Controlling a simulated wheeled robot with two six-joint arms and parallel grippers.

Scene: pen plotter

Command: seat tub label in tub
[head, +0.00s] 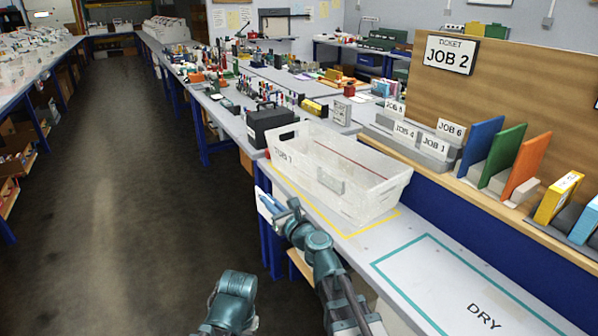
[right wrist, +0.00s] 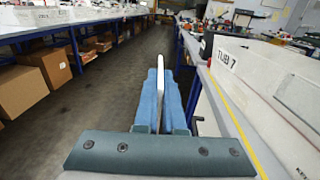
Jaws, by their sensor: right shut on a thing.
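A whitish translucent tub (head: 376,199) stands upright on the bench inside a yellow outline. Its left end reads what looks like "TUB 7", also seen on the tub in the right wrist view (right wrist: 228,62). A small grey plate (head: 330,187) is on its long front side. My right gripper (head: 277,207) is shut on a thin white card, the tub label (head: 264,200). In the right wrist view the label (right wrist: 160,80) stands on edge between the blue fingers (right wrist: 161,105). The label is outside the tub, left of its near end, apart from it. Its face is hidden.
A ticket (head: 449,54) on the wooden board reads JOB 2. Job cards (head: 436,146) and coloured folders (head: 481,146) stand on the ledge behind. A black box (head: 272,125) is just beyond the tub. A teal DRY outline (head: 470,300) encloses free bench at the right.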

